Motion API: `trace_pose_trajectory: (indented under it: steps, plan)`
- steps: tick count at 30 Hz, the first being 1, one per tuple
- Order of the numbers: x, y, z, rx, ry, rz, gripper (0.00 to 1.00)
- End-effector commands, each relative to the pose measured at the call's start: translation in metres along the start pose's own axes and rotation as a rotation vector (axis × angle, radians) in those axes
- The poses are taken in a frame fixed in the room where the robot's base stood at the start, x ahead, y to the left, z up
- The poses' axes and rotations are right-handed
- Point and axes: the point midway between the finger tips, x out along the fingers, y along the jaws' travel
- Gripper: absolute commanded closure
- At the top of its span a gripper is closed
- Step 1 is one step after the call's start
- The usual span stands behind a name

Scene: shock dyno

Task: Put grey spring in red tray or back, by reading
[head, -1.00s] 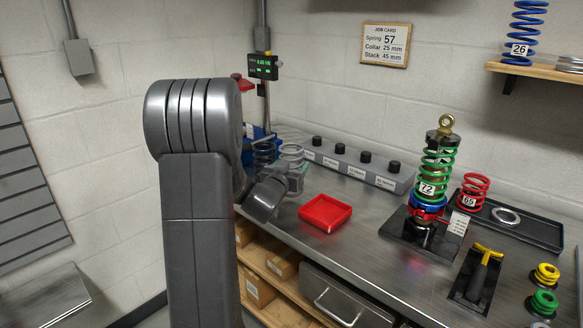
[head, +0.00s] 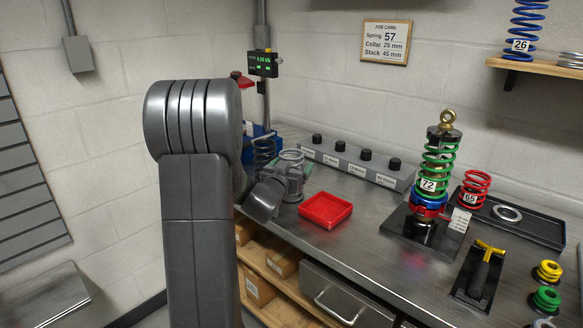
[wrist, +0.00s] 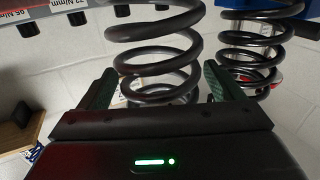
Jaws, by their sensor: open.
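The grey spring (head: 291,162) is upright at the far left of the bench, behind the red tray (head: 325,211), which looks empty. My gripper (head: 284,184) is low beside this spring, partly hidden by my arm. In the wrist view, which looks upside down, the grey spring (wrist: 155,45) stands between the two spread fingers of my gripper (wrist: 158,88). No clear grip shows. A darker spring (head: 263,150) is just left of it, and shows at the right in the wrist view (wrist: 255,42). No number shows on either spring. The green readout (head: 263,64) is too small to read surely.
A job card (head: 386,43) reads spring 57, collar 25 mm, stack 45 mm. A grey labelled block with black knobs (head: 350,162) runs along the wall. A shock with green spring 72 (head: 437,165) and red spring 65 (head: 474,190) stand right.

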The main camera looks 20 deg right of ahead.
Motion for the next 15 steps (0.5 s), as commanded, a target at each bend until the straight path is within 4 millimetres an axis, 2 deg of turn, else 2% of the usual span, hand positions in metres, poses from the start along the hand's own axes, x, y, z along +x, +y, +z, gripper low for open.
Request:
trace_pose_trajectory:
  steps: [8,10,15]
  plan:
    - [0.000,0.000,-0.017,0.000,0.000,0.000,0.13]
    - [-0.017,-0.001,-0.011,0.000,-0.002,-0.002,0.13]
    - [-0.058,-0.001,-0.012,0.000,0.000,-0.002,0.13]
